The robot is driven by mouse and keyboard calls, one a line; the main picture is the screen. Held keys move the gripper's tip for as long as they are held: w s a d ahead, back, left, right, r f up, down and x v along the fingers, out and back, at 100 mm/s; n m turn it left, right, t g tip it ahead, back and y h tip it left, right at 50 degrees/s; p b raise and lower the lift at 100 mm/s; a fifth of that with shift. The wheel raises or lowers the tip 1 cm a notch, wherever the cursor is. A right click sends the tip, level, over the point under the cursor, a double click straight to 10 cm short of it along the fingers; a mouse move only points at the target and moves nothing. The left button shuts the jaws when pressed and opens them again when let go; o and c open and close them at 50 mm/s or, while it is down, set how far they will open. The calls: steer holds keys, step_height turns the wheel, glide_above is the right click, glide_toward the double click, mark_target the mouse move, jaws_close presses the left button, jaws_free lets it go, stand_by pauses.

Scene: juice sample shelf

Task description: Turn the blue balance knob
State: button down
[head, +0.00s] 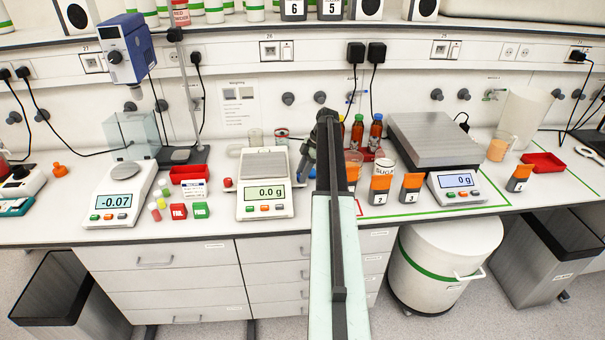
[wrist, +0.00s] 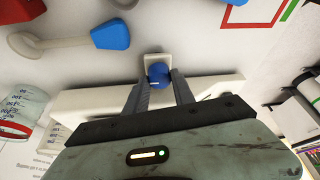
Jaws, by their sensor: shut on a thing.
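The blue balance knob (wrist: 158,76) shows in the wrist view as a small round knob with a pale mark, on a small white mount beside a long white body. My gripper (wrist: 160,84) has one finger on each side of the knob, closed on it. In the head view my arm reaches forward over the bench, and my gripper (head: 306,162) is at the right side of the middle balance (head: 264,205), which reads 0.0 g. The arm hides much of that spot, and I cannot make out the knob clearly there.
A balance reading -0.07 (head: 112,210) stands to the left, with small red and green boxes between. A larger scale (head: 432,138) is further right. A blue-tipped piece (wrist: 110,37) lies near in the wrist view.

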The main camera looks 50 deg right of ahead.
stand_by(0.4)
steer(key=c, duration=1.3)
jaws_free()
steer(key=shift+c, duration=0.2)
steer(key=p+v, duration=0.7)
steer(key=shift+d+r, duration=0.15)
steer(key=shift+r, duration=0.2)
